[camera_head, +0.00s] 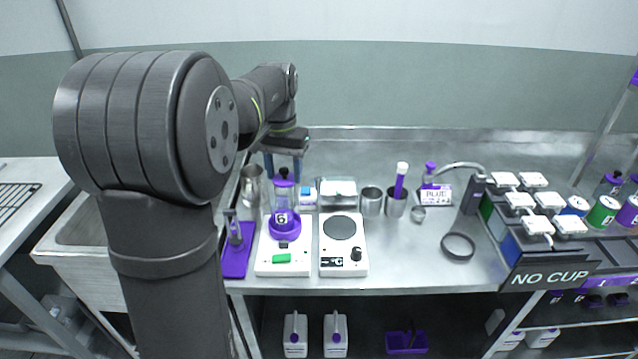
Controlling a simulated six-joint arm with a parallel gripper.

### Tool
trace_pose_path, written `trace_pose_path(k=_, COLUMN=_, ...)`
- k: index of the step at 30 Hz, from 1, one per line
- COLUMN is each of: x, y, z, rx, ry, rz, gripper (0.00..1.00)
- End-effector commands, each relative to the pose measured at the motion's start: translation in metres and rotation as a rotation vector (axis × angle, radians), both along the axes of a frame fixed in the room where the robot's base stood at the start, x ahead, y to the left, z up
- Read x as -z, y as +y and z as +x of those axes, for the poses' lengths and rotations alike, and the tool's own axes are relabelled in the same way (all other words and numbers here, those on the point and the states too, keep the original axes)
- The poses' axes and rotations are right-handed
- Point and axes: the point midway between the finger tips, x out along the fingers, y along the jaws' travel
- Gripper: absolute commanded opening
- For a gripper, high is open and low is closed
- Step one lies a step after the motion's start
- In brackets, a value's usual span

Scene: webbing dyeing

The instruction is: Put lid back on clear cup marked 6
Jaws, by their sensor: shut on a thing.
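The clear cup marked 6 (282,203) stands upright on the purple round plate of a white device on the metal bench. Its number label faces the camera. A purple lid (284,182) with a small knob is at the top of the cup, directly under my gripper. My gripper (284,168) points down over the cup and is shut on the lid at its knob. The lid looks level and in line with the cup. I cannot tell whether it rests on the rim or hangs just above it. The fingertips are small and dark.
A white hotplate (343,256) stands just right of the cup's white device (284,263). A tall metal jug (250,186) is close on the left, beyond a purple tray (237,260). Metal beakers (372,200) stand to the right. The bench front at right centre is clear.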

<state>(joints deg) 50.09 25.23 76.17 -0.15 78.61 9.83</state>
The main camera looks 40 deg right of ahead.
Motion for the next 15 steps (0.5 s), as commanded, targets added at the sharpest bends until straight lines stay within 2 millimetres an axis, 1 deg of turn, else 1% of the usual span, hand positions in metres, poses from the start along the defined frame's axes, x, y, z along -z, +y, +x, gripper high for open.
trace_pose_path(k=1, x=-0.002, y=0.004, z=0.006, rx=-0.011, ry=0.0, rz=-0.001, gripper=0.28)
trace_pose_path(k=3, x=-0.003, y=0.006, z=0.01, rx=-0.016, ry=0.0, rz=-0.001, gripper=0.28)
trace_pose_path(k=7, x=0.001, y=0.008, z=0.011, rx=-0.019, ry=0.001, rz=0.001, gripper=0.28)
trace_pose_path(k=15, x=0.025, y=0.008, z=0.011, rx=-0.018, ry=0.002, rz=0.001, gripper=0.28)
